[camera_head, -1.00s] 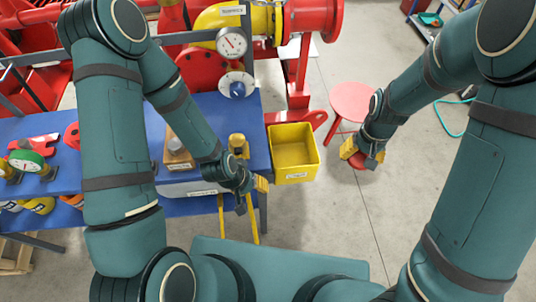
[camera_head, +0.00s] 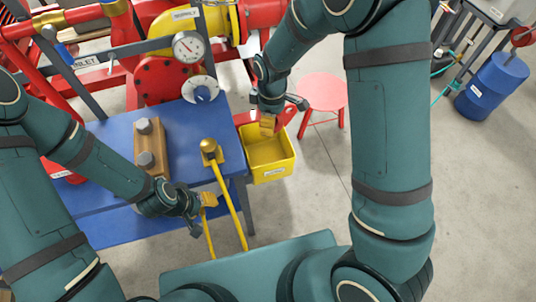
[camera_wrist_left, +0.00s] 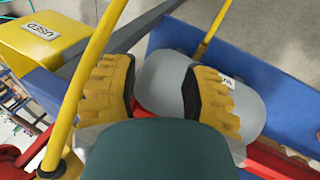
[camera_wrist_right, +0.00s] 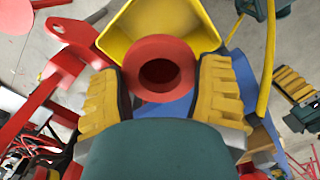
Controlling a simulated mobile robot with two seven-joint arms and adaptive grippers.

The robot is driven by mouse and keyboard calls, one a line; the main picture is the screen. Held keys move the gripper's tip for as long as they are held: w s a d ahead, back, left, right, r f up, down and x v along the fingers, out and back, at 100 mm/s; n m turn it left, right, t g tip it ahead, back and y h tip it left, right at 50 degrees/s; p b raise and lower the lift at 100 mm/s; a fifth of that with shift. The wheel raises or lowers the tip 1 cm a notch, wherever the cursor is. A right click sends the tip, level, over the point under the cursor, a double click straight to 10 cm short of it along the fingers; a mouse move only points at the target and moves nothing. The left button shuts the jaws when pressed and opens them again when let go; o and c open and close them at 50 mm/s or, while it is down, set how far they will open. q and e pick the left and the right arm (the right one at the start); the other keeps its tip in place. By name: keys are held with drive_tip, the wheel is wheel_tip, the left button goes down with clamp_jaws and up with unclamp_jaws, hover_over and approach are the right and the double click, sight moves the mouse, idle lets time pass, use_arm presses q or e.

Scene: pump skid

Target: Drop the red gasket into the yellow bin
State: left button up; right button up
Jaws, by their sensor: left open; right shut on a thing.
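The red gasket (camera_wrist_right: 135,68), a thick ring with a round hole, sits between the fingers of my right gripper (camera_wrist_right: 160,82) in the right wrist view. My right gripper (camera_head: 268,124) is shut on it, above the yellow bin (camera_head: 274,174) at its back left part. The bin also shows beyond the gasket in the right wrist view (camera_wrist_right: 195,14). In the head view the gasket is hidden or too small to make out. My left gripper (camera_head: 205,204) is open and empty by the bench's front edge; its fingers also show apart in the left wrist view (camera_wrist_left: 160,82).
The blue bench (camera_head: 108,146) stands left of the bin, with a bolted brown block (camera_head: 150,140) and a brass valve with a long yellow handle (camera_head: 229,200). A red stool (camera_head: 322,92) stands right of the bin. Red and yellow pipework (camera_head: 222,20) runs behind.

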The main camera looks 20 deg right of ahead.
use_arm(q)
drive_tip(key=f+b, duration=0.1)
drive_tip(key=f, duration=0.1)
drive_tip(key=s+f+b, duration=0.1)
drive_tip(key=b, duration=0.1)
drive_tip(key=shift+s+f, duration=0.15)
drive_tip(key=shift+f, duration=0.25)
use_arm(e)
wheel_tip(320, 180, down, 5)
drive_tip(key=shift+f, duration=0.1)
use_arm(q)
drive_tip(key=shift+d, duration=0.1)
use_arm(e)
drive_tip(key=o, duration=1.1)
wheel_tip(320, 180, up, 12)
drive_tip(key=shift+r, duration=0.1)
